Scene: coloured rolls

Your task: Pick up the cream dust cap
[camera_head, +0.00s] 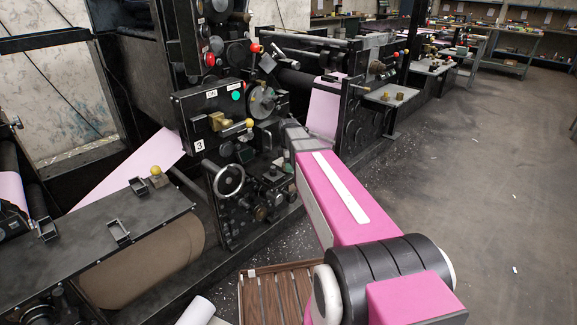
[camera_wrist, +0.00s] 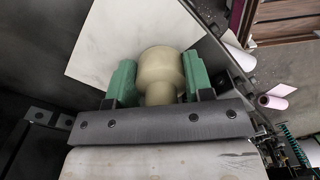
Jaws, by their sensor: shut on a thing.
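The cream dust cap (camera_wrist: 162,68) shows in the wrist view as a rounded, stepped cylinder with a wide far part and a narrower near part. My gripper (camera_wrist: 158,78) is shut on it, with one green finger pad on each side. Behind the cap is a pale, flat sheet-like surface; I cannot tell whether the cap touches it. In the head view my pink arm reaches toward the black machine, and I cannot make out the cap or the fingers there.
The black machine (camera_head: 215,110) carries a handwheel (camera_head: 229,180), levers and knobs close to my arm. A brown slatted pallet (camera_head: 283,292) and a white roll (camera_head: 197,311) lie on the floor. In the wrist view paper rolls (camera_wrist: 272,102) lie at right. Open floor (camera_head: 480,190) is at right.

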